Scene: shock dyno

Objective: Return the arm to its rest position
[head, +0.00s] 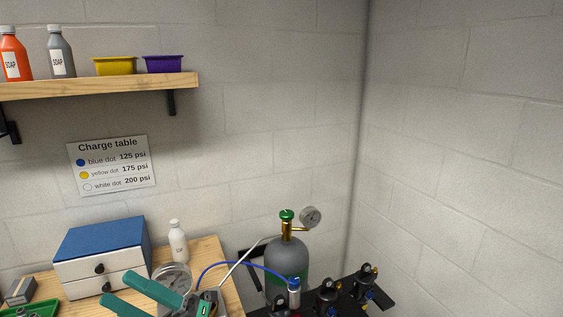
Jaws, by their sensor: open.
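My gripper (118,288) is at the bottom of the head view, its two teal fingers spread apart and pointing to the upper left. Nothing shows between the fingers. It is in front of the wooden bench (211,252), near the drawer box and a round gauge (172,277) that the upper finger partly covers. The rest of my arm is mostly below the picture's edge.
A blue-topped drawer box (101,254) and a white bottle (178,243) stand on the bench. A gas cylinder (286,258), a blue hose (240,264) and a black fixture (328,294) are to the right. A shelf (100,86) with bottles and bins is above.

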